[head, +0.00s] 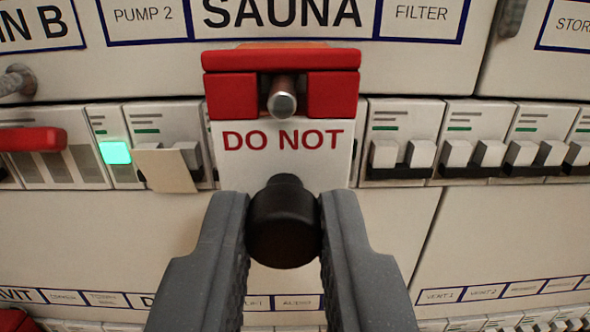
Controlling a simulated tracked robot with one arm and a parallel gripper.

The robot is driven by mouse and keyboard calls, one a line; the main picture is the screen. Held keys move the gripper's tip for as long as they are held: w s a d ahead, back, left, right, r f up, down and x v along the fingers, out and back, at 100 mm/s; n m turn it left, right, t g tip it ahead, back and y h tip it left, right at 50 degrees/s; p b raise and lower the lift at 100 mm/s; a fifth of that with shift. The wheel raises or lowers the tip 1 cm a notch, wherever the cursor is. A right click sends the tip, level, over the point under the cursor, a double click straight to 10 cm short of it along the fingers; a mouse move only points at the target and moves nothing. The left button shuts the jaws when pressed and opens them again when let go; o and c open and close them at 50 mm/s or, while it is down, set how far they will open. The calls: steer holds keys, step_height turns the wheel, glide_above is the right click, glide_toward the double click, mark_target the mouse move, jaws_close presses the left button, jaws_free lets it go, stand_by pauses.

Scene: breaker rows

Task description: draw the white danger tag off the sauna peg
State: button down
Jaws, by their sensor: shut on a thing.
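The white danger tag (230,165) hangs below the SAUNA label (282,14), with a thick red top and the red words DO NOT. The metal sauna peg (283,100) shows its round end in the opening of the red top, so the tag is around the peg. A black knob (283,222) stands out from the lower part of the tag. My gripper (284,228) is shut on this knob, one grey finger on each side. The tag's lower part is hidden behind the knob and fingers.
A breaker row (455,145) runs behind the tag on both sides. At left are a lit green lamp (115,152), a beige flap (165,170) and a red bar (32,139). Another peg (18,80) sticks out at upper left. Bare panel (385,218) lies below the row.

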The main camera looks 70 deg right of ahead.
steer(key=shift+a, duration=0.15)
steer(key=p+v, duration=0.1)
steer(key=v, duration=0.9)
stand_by(1.3)
steer(key=shift+s+r, duration=0.1)
